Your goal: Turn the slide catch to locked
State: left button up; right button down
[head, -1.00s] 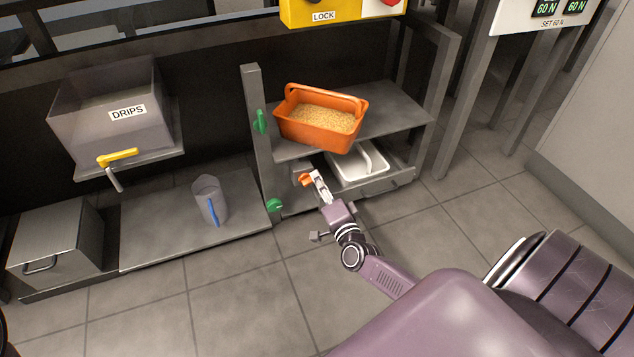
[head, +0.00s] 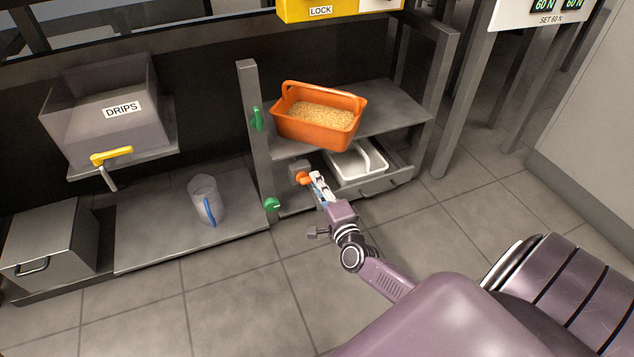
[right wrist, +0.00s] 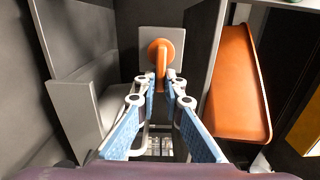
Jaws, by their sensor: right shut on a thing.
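The slide catch is an orange turn knob with a narrow grip on a grey block (head: 297,167), low on the rack in the head view. The knob (head: 302,178) faces my right gripper (head: 311,180), whose fingers are closed on its grip. In the right wrist view the orange knob (right wrist: 162,48) sits on a light grey plate (right wrist: 176,38). Its grip runs upright in that picture, between the tips of my right gripper (right wrist: 163,82). No lock marking on the catch is readable. My left gripper is not in view.
An orange tub of crumbs (head: 318,118) stands on the shelf above, with a white tray (head: 357,163) below. Green knobs (head: 271,204) are on the post at left. A jug (head: 206,200) stands on the low platform. The floor in front is clear.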

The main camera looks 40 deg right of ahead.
jog(key=shift+f, duration=0.1)
jog(key=c, duration=2)
grip_release()
jog(key=shift+c, duration=0.2)
jog(key=v, duration=1.2)
